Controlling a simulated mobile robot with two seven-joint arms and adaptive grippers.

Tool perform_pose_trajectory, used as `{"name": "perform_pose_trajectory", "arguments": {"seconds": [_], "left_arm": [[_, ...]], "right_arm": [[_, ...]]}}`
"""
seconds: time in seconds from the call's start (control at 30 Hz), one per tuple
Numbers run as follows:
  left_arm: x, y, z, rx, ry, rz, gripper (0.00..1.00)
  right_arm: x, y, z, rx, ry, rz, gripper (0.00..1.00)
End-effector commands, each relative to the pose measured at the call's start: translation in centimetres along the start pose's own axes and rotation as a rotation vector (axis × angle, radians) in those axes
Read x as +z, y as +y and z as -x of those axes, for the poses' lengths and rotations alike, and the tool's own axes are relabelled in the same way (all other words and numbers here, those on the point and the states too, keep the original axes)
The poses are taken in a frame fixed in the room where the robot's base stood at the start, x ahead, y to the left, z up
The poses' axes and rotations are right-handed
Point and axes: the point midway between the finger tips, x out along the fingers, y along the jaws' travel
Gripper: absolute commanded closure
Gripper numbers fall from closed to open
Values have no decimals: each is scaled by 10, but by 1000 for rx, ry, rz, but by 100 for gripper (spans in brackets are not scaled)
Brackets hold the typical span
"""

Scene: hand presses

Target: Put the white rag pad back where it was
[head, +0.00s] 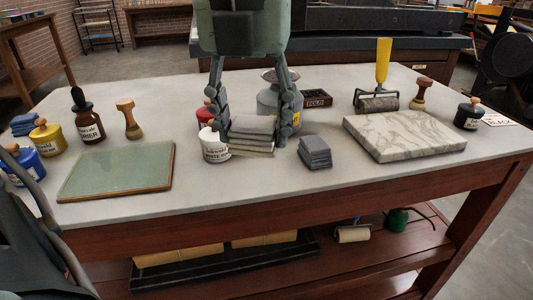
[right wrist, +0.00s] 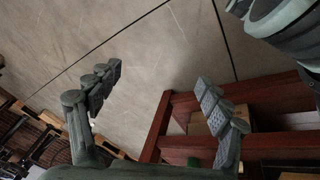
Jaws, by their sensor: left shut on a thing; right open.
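My left gripper (head: 254,120) reaches down from the top middle of the head view. Its two fingers are shut on the white rag pad (head: 252,126), a light grey-white folded cloth pad, low over the table. Whether the lowest layers touch the tabletop, I cannot tell. My right gripper (right wrist: 160,80) is open and empty in the right wrist view, over the floor beside wooden framework.
The grey tabletop (head: 240,185) is clear in front of the pad. A glass slab (head: 118,172) lies left, a marble slab (head: 405,134) right. A metal can (head: 268,102), a red-labelled jar (head: 205,114) and a type box (head: 316,99) stand behind. A yellow-handled roller (head: 382,62) stands behind the marble.

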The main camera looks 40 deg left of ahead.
Motion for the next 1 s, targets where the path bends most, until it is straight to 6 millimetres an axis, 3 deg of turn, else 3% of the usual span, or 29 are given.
{"name": "perform_pose_trajectory", "arguments": {"seconds": [0.2,0.4,0.57,0.8,1.0], "left_arm": [[46,-5,-39,2,6,2,71],[74,-8,-61,1,3,1,71],[79,-9,-72,1,2,0,71],[73,-9,-103,2,2,-2,71],[73,-9,-106,0,0,0,71]], "right_arm": [[-1,0,-6,-1,-2,1,22],[1,-2,-16,-7,-14,5,22],[-2,-4,-19,-11,-5,6,22],[-4,-5,-21,-13,-7,5,22],[-4,-5,-22,-13,-8,4,22]]}}
